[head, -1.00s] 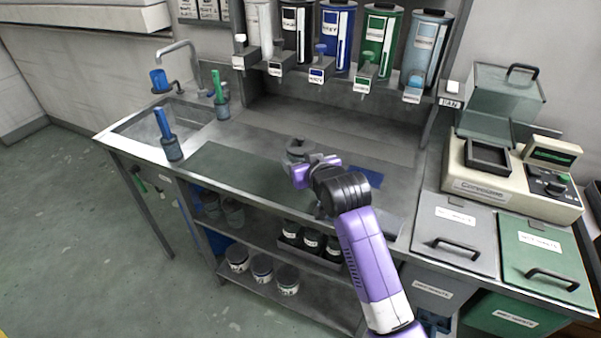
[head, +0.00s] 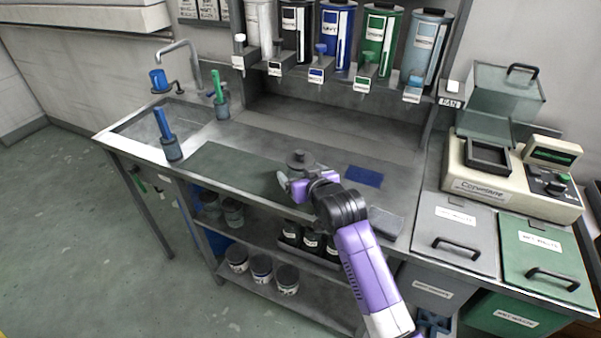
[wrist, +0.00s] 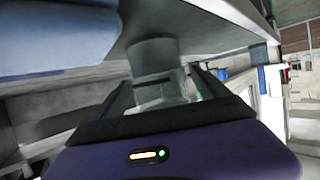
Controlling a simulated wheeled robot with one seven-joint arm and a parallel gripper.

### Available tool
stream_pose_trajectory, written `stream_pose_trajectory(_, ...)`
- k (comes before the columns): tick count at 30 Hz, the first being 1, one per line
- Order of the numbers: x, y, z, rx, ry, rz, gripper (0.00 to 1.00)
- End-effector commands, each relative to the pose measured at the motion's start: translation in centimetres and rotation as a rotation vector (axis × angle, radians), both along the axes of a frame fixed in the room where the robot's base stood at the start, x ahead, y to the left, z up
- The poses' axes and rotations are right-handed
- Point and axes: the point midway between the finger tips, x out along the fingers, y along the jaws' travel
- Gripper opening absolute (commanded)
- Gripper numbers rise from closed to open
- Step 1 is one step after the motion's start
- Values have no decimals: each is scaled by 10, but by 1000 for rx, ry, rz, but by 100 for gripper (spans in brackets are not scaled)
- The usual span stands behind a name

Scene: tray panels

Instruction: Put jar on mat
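In the wrist view a pale grey cylindrical jar (wrist: 158,88) stands between the two dark fingers of my gripper (wrist: 160,82). The fingers are close to its sides; I cannot tell whether they touch. In the head view my purple gripper (head: 286,182) is low over the front of the counter, with a small pale piece at its tip. A dark grey round piece with a knob (head: 300,160) sits just behind it. A dark green mat (head: 225,168) lies to the left, and a blue mat (head: 363,176) lies to the right.
A brush in a holder (head: 171,146) stands at the left by the sink (head: 150,122). Dispensers (head: 336,40) hang above the back. A grey pad (head: 386,222) lies at the front right. A scale (head: 505,182) and lidded bins (head: 455,235) are farther right. The green mat is bare.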

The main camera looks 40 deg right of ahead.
Motion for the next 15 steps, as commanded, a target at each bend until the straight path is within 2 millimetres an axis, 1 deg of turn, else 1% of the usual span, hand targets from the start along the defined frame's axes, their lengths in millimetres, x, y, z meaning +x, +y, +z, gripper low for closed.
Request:
stream_pose_trajectory(5, 0, 0, 0, 0, 0, 0, 85)
stream_pose_trajectory(8, 0, 0, 5, 0, -1, 0, 85)
stream_pose_trajectory(11, -8, 4, 6, 0, -1, 0, 85)
stream_pose_trajectory(15, -29, 14, 15, 0, -1, 1, 85)
